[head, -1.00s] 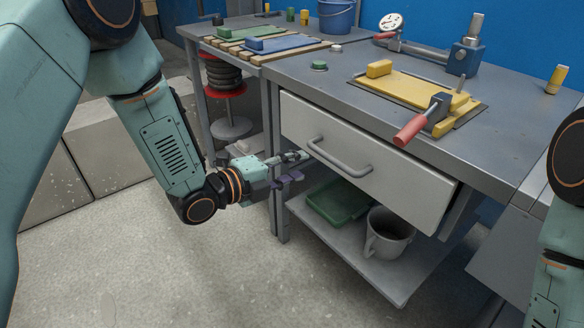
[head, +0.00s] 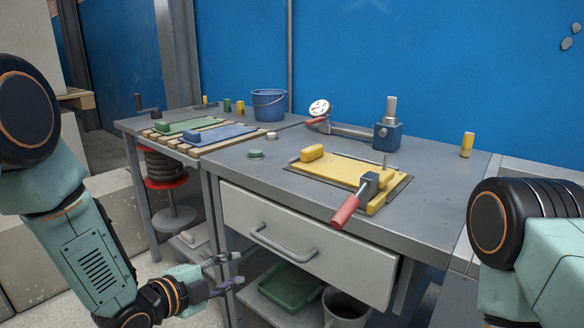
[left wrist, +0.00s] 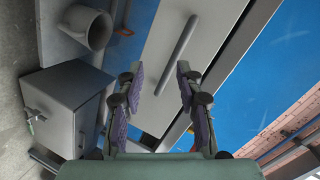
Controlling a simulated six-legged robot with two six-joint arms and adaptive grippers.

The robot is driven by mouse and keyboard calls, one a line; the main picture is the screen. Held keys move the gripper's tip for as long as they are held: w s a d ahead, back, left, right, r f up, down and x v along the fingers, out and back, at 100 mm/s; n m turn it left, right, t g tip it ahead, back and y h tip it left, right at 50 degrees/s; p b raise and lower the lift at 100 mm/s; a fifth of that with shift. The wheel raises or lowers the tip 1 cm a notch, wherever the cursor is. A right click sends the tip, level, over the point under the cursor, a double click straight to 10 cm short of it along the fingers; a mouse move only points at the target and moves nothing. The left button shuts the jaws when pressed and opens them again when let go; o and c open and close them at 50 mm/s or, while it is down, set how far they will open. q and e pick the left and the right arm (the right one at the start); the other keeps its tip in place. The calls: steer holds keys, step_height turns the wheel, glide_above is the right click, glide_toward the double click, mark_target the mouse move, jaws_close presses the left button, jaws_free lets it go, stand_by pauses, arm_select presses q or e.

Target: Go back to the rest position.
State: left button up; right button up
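My left gripper (head: 238,268) is in front of the workbench, a little below and left of the grey bar handle (head: 284,243) on the pale drawer front (head: 310,245). In the left wrist view its two purple-padded fingers (left wrist: 160,72) stand well apart with nothing between them. The handle (left wrist: 176,54) shows beyond the fingertips there, apart from them. My right arm enters at the right of the head view, bent; its gripper is out of the picture.
On the bench (head: 440,217) lie a yellow mould plate (head: 338,171) with a red-handled clamp (head: 345,211) and a gauge (head: 319,108). Left are green and blue panels (head: 220,134) and a blue bucket (head: 269,105). A green tray (head: 290,287) and grey mug (head: 345,308) sit on the lower shelf.

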arm_select(q)
steer(key=s+a+f+n+g+y+p, duration=0.1)
steer(key=s+a+f+n+g+y, duration=0.2)
steer(key=s+f+n, duration=0.4)
steer(key=s+a+f+n+g+y+p, duration=0.2)
steer(key=s+a+f+n+g+y, duration=0.1)
steer(key=s+f+n, duration=0.4)
steer(key=s+a+f+n+g+y+p, duration=0.1)
steer(key=s+n+g+p, duration=0.3)
steer(key=s, duration=2)
steer(key=a+n+g+y, duration=0.1)
steer(key=n+g, duration=0.1)
steer(key=shift+a+n, duration=0.2)
steer(key=shift+n, duration=0.1)
steer(key=shift+w+d, duration=0.1)
steer(key=shift+w, duration=0.05)
